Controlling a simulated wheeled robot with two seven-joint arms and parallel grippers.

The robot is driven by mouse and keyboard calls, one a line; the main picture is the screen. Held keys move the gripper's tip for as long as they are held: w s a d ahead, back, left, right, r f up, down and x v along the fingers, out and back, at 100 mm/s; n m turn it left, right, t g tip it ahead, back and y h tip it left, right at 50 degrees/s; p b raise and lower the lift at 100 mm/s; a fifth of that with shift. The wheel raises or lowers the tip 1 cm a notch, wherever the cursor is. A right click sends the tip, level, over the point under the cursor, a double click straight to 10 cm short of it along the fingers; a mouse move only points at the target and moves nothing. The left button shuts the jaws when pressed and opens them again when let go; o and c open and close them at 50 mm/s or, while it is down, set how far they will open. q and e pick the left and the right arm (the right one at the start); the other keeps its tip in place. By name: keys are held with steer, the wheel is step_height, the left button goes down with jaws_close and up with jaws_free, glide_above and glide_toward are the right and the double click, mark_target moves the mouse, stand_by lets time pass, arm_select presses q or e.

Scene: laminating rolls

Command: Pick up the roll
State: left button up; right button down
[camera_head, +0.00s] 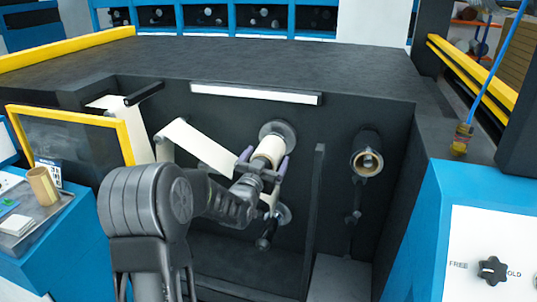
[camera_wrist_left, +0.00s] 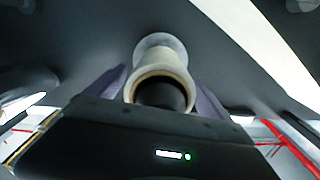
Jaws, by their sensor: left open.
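A cream roll (camera_head: 269,151) sits on a round-flanged spindle in the dark machine recess, with a white web running up and left near it. My left gripper (camera_head: 262,164) is open, its purple fingers on either side of the roll. In the left wrist view the roll (camera_wrist_left: 162,62) shows its hollow, dark end towards me, between the fingers of the left gripper (camera_wrist_left: 160,88). I cannot tell whether the fingers touch it. The gripper body hides the roll's lower part. My right gripper is not in view.
A second spindle with a brown core (camera_head: 367,162) is to the right, behind a dark upright divider (camera_head: 315,205). A yellow-framed panel (camera_head: 75,140) stands left. A cardboard tube (camera_head: 42,186) stands on the left side tray. A blue cabinet with a knob (camera_head: 492,269) is at right.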

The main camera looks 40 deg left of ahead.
arm_select(q)
steer(key=shift+c, duration=0.3)
steer(key=shift+r, duration=0.1)
steer(key=c, duration=1.7)
